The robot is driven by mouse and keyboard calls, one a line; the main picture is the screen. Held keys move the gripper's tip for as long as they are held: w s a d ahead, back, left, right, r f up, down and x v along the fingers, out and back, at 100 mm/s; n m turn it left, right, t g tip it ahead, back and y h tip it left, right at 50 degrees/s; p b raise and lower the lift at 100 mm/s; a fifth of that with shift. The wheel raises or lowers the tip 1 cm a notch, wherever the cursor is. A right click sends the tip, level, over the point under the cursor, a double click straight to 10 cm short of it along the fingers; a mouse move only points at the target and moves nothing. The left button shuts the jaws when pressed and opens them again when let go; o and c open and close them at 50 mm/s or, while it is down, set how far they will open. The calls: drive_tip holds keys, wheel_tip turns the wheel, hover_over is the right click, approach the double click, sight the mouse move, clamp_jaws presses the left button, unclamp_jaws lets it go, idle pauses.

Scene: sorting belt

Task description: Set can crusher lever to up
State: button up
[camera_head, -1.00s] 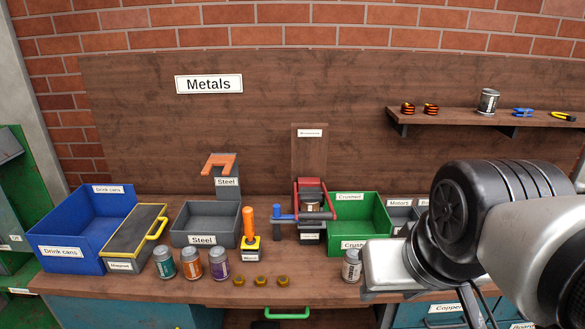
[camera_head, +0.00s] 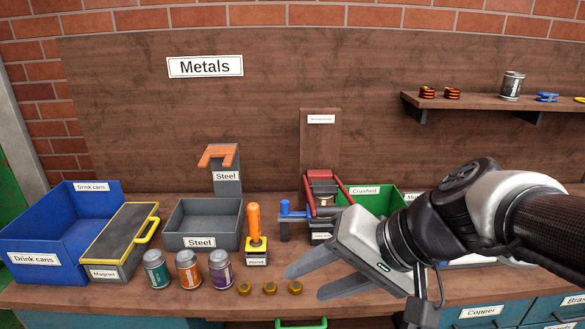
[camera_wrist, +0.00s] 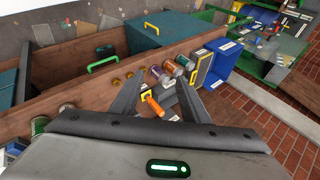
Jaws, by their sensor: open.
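The can crusher (camera_head: 322,198) stands on the bench against a tall wooden plate. It has a red U-shaped lever (camera_head: 322,174) with its crossbar near the top of the dark body and its side arms sloping downward. A blue-handled part (camera_head: 284,208) is beside it on the left. My gripper (camera_head: 303,283) is open and empty, in front of and below the crusher, with its fingers pointing left. My gripper partly hides the crusher's lower right side. In the wrist view my open fingers (camera_wrist: 157,95) frame the orange-handled wand; I cannot make out the lever there.
A grey Steel bin (camera_head: 201,243), the orange wand (camera_head: 254,222), several cans (camera_head: 188,268) and brass pieces (camera_head: 270,288) lie left of my gripper. The green Crushed bin (camera_head: 368,198) is right of the crusher. A blue Drink cans bin (camera_head: 60,225) is at far left.

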drive_tip(key=w+f+m+t+y+b, duration=0.3)
drive_tip(key=w+f+b, duration=0.2)
drive_tip(key=w+b, duration=0.2)
drive_tip(key=w+d+f+m+t+h+b, duration=0.2)
drive_tip(key=w+d+f+m+t+b, duration=0.15)
drive_tip(key=w+d, duration=0.3)
drive_tip(key=w+d+f+m+t+h+b, duration=0.1)
drive_tip(key=w+d+f+m+t+b, duration=0.1)
drive_tip(key=w+d+m+t+b, duration=0.35)
drive_tip(key=w+a, duration=0.2)
drive_tip(key=w, duration=0.6)
drive_tip(key=w+a+n, duration=0.1)
drive_tip(key=w+a, duration=0.1)
drive_tip(key=w, duration=0.6)
drive_tip(key=shift+w+a+f+b, duration=0.15)
drive_tip(key=shift+a+b, duration=0.2)
drive_tip(key=shift+b, duration=0.05)
clamp_jaws()
